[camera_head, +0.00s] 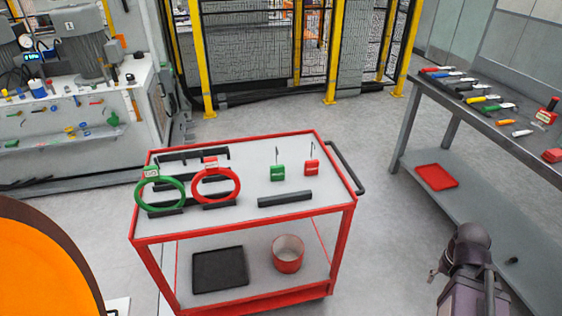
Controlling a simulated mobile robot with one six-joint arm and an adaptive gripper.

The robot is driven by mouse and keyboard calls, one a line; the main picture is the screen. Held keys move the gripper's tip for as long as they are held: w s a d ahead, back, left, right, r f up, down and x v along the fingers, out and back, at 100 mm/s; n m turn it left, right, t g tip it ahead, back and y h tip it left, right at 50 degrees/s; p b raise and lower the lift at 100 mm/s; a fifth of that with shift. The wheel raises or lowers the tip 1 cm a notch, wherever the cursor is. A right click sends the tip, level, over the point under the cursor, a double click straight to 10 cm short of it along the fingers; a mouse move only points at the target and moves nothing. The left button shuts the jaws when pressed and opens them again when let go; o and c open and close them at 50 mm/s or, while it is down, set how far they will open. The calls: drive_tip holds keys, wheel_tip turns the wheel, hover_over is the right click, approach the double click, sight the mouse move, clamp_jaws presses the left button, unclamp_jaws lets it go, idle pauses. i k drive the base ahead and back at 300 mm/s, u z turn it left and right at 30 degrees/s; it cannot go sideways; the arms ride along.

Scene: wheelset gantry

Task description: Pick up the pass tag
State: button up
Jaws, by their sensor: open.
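Nothing covers either tag. Part of my arm shows at the lower right, well apart from the cart. My gripper's fingers do not show.
A green ring (160,208) and a red ring (215,199) stand on the cart's left, near black bars. A black bar (285,199) lies in front of the tags. The cart handle (345,167) juts right. A workbench (490,120) with tools stands right; floor between is clear.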

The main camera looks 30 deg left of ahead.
sight(276, 172)
drive_tip(key=z, duration=0.05)
drive_tip(key=i, duration=3.45)
drive_tip(key=u, duration=1)
drive_tip(key=i, duration=0.75)
drive_tip(key=z, duration=0.1)
